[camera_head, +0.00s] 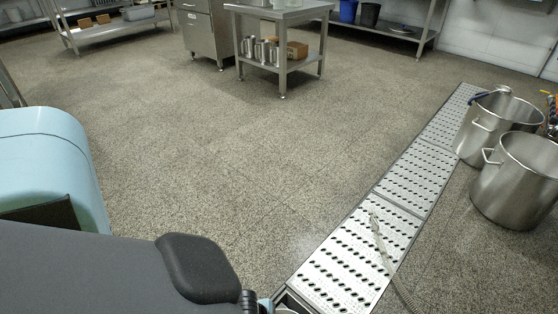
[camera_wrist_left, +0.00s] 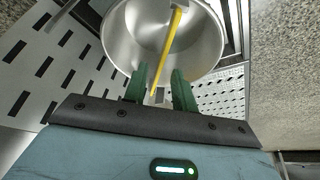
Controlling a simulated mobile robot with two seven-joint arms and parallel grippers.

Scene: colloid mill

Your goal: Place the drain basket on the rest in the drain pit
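The drain basket (camera_wrist_left: 128,38) is a round steel bowl with a yellow bar handle (camera_wrist_left: 168,45) across it, in the left wrist view. It lies within the drain pit opening (camera_wrist_left: 236,42), beside the slotted grate; whether it sits on the rest is hidden. My left gripper (camera_wrist_left: 161,80) has two green fingers standing apart, with the handle passing between them and a gap showing beside it. In the head view the open end of the pit (camera_head: 279,297) shows at the bottom edge, largely behind my dark arm. My right gripper is in neither view.
The perforated drain cover (camera_head: 345,258) runs up to the right, with a pale hose (camera_head: 379,247) lying on it. Two steel pots (camera_head: 518,185) stand at the right. A steel table (camera_head: 285,14) stands at the back. The middle floor is clear.

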